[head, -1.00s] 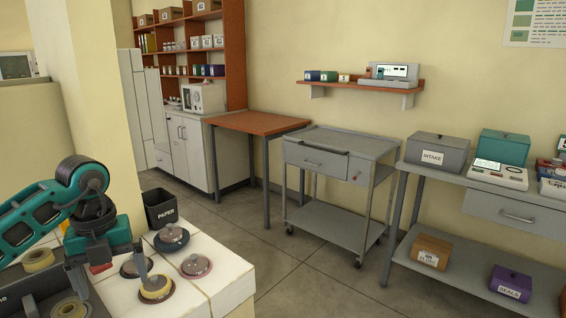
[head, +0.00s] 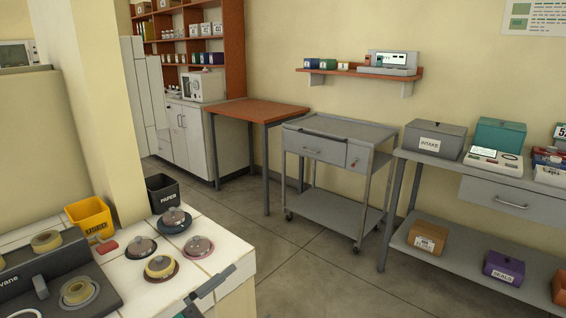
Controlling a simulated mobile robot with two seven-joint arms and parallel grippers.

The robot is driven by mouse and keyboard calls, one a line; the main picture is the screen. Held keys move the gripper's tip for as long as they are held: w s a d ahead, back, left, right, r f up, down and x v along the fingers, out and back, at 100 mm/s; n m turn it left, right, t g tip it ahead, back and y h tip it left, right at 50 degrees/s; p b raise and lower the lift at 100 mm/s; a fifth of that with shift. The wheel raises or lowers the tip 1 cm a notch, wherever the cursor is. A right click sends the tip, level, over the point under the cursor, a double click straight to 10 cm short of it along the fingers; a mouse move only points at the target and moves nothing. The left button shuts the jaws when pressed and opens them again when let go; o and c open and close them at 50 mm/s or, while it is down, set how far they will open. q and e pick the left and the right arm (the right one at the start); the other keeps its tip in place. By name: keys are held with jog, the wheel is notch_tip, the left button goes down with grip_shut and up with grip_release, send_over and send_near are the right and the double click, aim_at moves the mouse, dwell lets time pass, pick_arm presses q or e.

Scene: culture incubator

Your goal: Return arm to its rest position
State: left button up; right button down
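One gripper, taken as my left (head: 208,288), shows at the bottom edge, low over the front of the white tiled counter. Only a grey finger and a bit of teal show, so its opening cannot be judged. Nothing is visibly held in it. The rest of that arm is out of the picture. My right gripper is not in view. A round lidded dish with a yellow ring (head: 160,266) rests on the counter, apart from the gripper. Two more lidded dishes, one dark (head: 174,219) and one pinkish (head: 198,246), sit near it.
A dark device (head: 40,284) with yellow rings stands at the counter's left. A grey cart (head: 335,207) and a wooden-topped table (head: 255,110) stand beyond open floor.

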pick_arm(q)
jog(key=s+a+f+n+g+y, duration=0.1)
jog(key=s+a+f+n+y, duration=0.2)
jog(key=f, duration=0.4)
jog(key=s+a+f+n+y, duration=0.4)
jog(key=s+f+n+y, duration=0.1)
jog(key=f+n+y, duration=0.1)
jog(key=s+a+f+n+g+y, duration=0.1)
jog(key=s+a+f+n+y, duration=0.2)
jog(key=f, duration=0.6)
jog(key=s+n+y, duration=0.2)
jog(key=n, duration=0.1)
jog(key=shift+a+f+n+g, duration=0.25)
jog(key=shift+a+n+g, duration=0.05)
jog(key=shift+a+n, duration=0.1)
